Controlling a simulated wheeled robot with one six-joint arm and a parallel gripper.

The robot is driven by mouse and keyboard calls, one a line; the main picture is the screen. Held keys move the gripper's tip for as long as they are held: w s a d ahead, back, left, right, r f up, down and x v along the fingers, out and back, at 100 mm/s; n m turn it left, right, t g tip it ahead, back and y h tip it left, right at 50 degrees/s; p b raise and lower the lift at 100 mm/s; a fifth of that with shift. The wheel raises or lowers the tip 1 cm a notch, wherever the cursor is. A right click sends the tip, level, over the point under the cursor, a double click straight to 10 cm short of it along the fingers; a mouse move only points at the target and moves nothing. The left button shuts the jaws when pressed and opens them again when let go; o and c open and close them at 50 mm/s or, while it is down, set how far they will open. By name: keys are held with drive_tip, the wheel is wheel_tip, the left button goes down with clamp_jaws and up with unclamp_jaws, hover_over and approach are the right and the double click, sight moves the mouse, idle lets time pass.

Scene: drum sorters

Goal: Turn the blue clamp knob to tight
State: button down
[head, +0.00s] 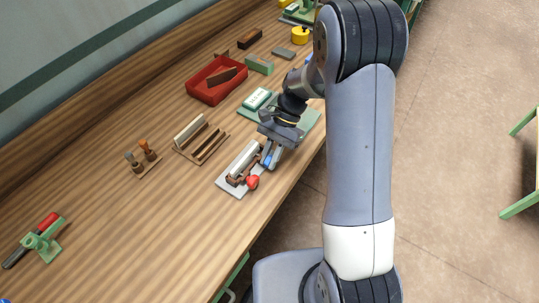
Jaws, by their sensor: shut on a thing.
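A clamp fixture on a pale grey plate (228,187) sits near the front edge of the wooden bench. My gripper (268,162) reaches down from the upper right and is shut on the blue knob. How far the knob is turned cannot be told at this size.
A green mat (308,122) with a white-and-green box (257,99) lies behind my gripper. A red tray (205,92), a wooden rack (205,148), a small tool stand (148,166) and a green vise-like holder (43,243) stand on the bench.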

idle(0.4)
drive_tip(key=c, duration=1.4)
unclamp_jaws()
drive_tip(key=shift+d, duration=0.1)
drive_tip(key=b+v, duration=0.1)
drive_tip(key=v, duration=0.9)
drive_tip(key=shift+w+d+r, duration=0.15)
drive_tip(key=shift+r, duration=0.2)
drive_tip(key=p+x, duration=0.1)
drive_tip(key=x, duration=1)
